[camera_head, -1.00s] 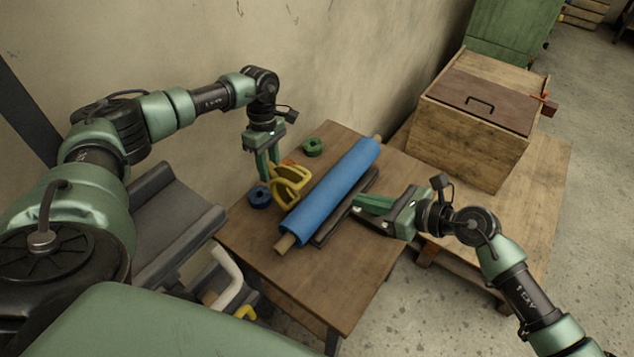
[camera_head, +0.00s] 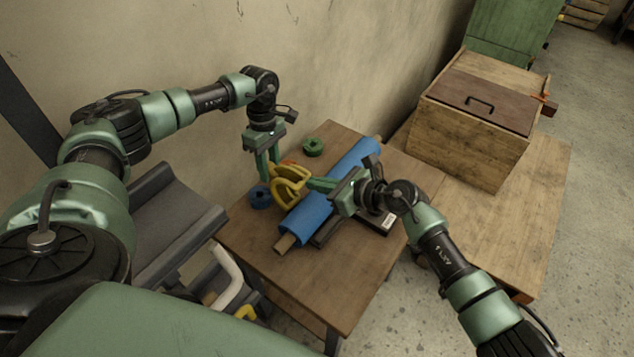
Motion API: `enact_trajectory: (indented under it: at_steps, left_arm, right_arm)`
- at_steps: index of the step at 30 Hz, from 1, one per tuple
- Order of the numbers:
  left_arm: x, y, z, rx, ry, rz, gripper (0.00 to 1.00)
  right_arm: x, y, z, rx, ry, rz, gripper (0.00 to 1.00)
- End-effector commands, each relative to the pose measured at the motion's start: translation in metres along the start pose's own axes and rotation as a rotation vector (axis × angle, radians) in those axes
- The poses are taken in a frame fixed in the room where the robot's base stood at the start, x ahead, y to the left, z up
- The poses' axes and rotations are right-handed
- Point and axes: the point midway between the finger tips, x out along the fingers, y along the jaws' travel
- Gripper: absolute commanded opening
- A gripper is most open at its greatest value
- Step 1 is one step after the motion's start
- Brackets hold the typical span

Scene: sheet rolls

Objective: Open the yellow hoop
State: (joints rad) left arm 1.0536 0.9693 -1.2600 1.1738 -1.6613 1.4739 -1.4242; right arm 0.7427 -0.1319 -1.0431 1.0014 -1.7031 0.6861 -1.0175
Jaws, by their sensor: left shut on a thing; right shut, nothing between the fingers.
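The yellow hoop (camera_head: 291,196) is above the table, left of the blue roll. My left gripper (camera_head: 273,176) points down and is shut on the hoop at its left side. My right gripper (camera_head: 312,183) reaches in from the right across the blue roll. It is shut and empty, with its tips close to the hoop's right side; I cannot tell whether they touch it. The blue roll (camera_head: 308,222) lies diagonally on the table with a wooden core showing at its ends. My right gripper hides its middle.
A green ring (camera_head: 313,147) and a blue ring (camera_head: 260,196) are on the wooden table (camera_head: 290,283). A dark piece with a white label (camera_head: 386,221) lies right of the roll. A lidded wooden box (camera_head: 470,130) stands at the back right. The table's front is clear.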

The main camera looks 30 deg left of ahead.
Motion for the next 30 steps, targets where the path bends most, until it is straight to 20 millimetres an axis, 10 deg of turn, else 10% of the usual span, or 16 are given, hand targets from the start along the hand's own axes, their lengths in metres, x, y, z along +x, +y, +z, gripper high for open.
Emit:
enact_trajectory:
  at_steps: [23,24,25,30]
  left_arm:
    - [0.000,-0.001,0.005,0.005,-0.007,-0.006,0.00]
    - [0.000,-0.001,0.005,0.006,-0.007,-0.005,0.42]
    - [0.000,-0.001,0.005,0.006,-0.007,-0.005,0.50]
    - [0.001,-0.001,0.004,0.005,-0.005,-0.005,0.52]
  right_arm:
    - [0.013,0.000,0.017,0.000,-0.005,-0.003,0.00]
    - [0.013,0.000,0.017,0.000,-0.006,-0.004,0.00]
    - [0.013,0.000,0.017,0.000,-0.006,-0.003,0.00]
    - [0.013,0.000,0.016,0.000,-0.004,-0.001,0.00]
